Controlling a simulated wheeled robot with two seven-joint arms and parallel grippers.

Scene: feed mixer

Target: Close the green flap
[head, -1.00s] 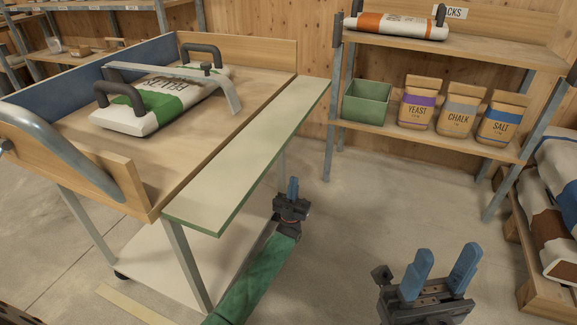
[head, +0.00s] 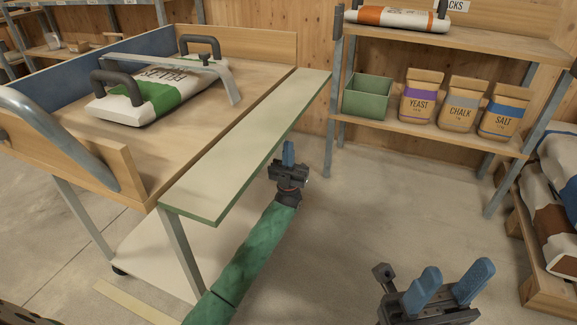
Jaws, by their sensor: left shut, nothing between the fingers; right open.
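The green flap (head: 245,150) is a long pale board with green edges. It sticks out flat from the near right side of the wooden cart (head: 150,192), folded down to about the level of the cart bed. My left gripper (head: 288,152) is shut and empty, with blue fingers pointing up. It is just right of the flap's outer edge; whether it touches the flap I cannot tell. My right gripper (head: 449,287) is open and empty at the lower right, well away from the flap.
A white and green sack (head: 160,92) with dark handles lies on the cart bed under a grey metal bar (head: 228,82). A shelf at the back holds a green bin (head: 366,97) and paper bags (head: 421,97). Sacks on a pallet (head: 550,285) stand at the right. The middle floor is clear.

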